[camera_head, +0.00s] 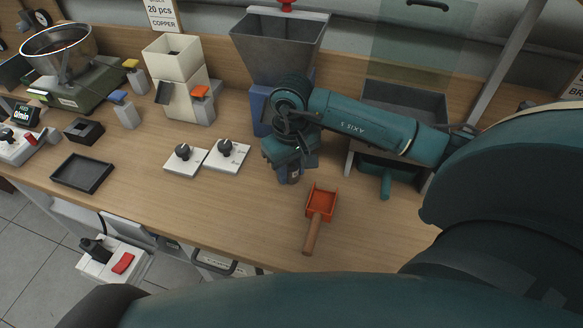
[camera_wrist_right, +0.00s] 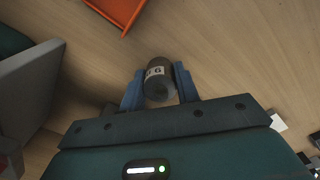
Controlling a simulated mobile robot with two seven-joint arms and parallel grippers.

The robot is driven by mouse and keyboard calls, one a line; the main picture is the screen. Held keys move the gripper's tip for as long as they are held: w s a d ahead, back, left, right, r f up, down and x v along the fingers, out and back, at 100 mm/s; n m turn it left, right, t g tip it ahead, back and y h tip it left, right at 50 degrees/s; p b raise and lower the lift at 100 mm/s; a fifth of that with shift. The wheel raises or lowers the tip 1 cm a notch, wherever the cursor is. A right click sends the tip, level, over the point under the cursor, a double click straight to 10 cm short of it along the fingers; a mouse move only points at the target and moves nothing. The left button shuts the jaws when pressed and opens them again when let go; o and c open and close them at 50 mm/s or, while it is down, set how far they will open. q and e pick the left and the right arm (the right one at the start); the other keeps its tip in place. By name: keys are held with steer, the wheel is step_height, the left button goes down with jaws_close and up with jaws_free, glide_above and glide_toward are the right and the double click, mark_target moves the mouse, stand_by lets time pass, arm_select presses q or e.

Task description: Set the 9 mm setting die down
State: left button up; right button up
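The 9 mm setting die (camera_wrist_right: 157,80) is a small dark grey cylinder with a pale label band, its marking only partly legible. In the right wrist view it sits between the two blue fingers of my right gripper (camera_wrist_right: 159,88), which are shut on it. In the head view my right gripper (camera_head: 290,166) points down over the wooden bench, in front of the large hopper, and a bit of the die (camera_head: 293,178) shows under it. I cannot tell whether the die touches the bench. My left gripper is not in view.
An orange scoop (camera_head: 320,203) with a wooden handle lies just right of the gripper. Two white plates with black knobs (camera_head: 226,154) lie to its left. The grey hopper (camera_head: 280,42) stands behind. A black tray (camera_head: 83,173) is far left. Bench front centre is clear.

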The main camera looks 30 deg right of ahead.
steer(key=o, duration=0.4)
steer(key=shift+r, duration=0.1)
